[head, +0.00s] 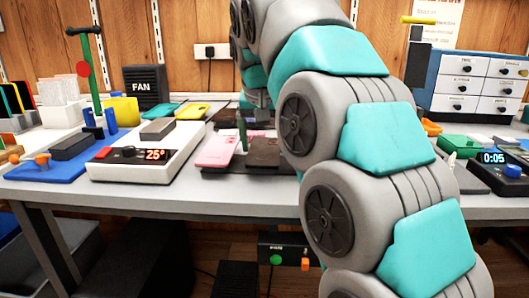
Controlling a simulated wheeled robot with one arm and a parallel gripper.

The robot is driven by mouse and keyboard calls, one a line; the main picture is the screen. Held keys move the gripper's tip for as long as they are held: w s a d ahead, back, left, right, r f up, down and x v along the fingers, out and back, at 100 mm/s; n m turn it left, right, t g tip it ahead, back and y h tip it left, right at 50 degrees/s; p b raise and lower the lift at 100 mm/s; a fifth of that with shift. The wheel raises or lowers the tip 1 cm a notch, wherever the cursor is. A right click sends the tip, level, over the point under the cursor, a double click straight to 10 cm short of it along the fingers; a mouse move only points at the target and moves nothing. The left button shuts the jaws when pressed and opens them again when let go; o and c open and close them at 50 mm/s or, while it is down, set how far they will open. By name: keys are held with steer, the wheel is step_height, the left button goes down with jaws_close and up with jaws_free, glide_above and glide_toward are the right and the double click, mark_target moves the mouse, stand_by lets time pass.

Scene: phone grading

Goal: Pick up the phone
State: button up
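Several phone-like slabs lie on the workbench (200,186). A pink phone (216,150) with a camera patch lies flat near the middle. A dark brown slab (263,153) lies just right of it, and a yellow phone (193,111) lies behind. A dark grey slab (158,130) rests on the white heating plate reading 25°, and another dark slab (72,147) lies on a blue stand. My arm rises at the right, arches over and comes down behind itself above the bench, near the brown slab. My gripper's fingers cannot be made out clearly there, so their opening is hidden.
The heating plate (120,170) stands left of the pink phone. A black FAN box (144,88) and a green-handled stand (90,75) are at the back left. A drawer cabinet (480,85) and a 0:05 timer (507,178) stand at the right. My arm blocks the centre right.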

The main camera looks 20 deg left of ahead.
steer(key=c, duration=0.7)
steer(key=shift+r, duration=0.25)
